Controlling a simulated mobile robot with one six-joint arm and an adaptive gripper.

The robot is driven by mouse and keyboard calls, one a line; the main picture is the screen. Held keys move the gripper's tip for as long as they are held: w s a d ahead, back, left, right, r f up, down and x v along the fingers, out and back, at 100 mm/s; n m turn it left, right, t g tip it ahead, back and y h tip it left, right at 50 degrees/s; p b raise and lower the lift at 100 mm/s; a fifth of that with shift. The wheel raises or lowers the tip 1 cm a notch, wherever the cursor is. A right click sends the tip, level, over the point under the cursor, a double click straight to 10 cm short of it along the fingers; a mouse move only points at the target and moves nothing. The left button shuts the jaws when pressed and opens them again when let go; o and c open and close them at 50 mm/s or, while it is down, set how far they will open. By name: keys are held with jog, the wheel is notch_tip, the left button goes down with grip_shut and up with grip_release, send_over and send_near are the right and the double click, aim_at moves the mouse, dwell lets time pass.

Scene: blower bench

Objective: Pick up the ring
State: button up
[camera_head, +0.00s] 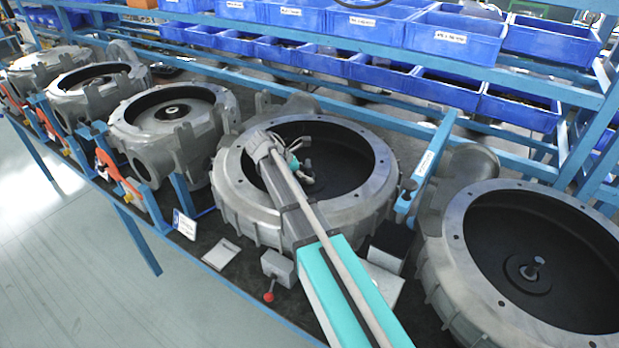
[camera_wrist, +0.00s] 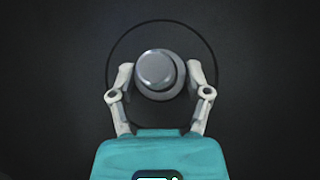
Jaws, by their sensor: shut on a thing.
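The ring (camera_wrist: 173,93) shows in the wrist view as a grey metal round thing between my fingers. A shiny, smaller round shaft end (camera_wrist: 156,69) shows at its centre, and I cannot tell how far the ring sits down around it. My gripper (camera_wrist: 161,75) has one finger at each side of the ring and is shut on it. In the head view my gripper (camera_head: 303,175) reaches down into the middle blower housing (camera_head: 232,181). The ring cannot be made out there, hidden by my arm.
The housing's high grey rim surrounds my gripper. Another open housing (camera_head: 448,262) with a central shaft (camera_head: 534,268) stands at the right, and several more stand at the left. Blue bins (camera_head: 456,43) line the shelves behind. A small box with a red knob (camera_head: 269,296) sits in front.

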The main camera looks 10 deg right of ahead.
jog(key=shift+r, duration=0.1)
dwell(0.3)
notch_tip(320, 180, up, 10)
jog(key=p, duration=1)
jog(key=shift+r+p, duration=0.65)
jog(key=shift+p, duration=0.15)
dwell(1.7)
jog(key=shift+a, duration=0.1)
dwell(0.8)
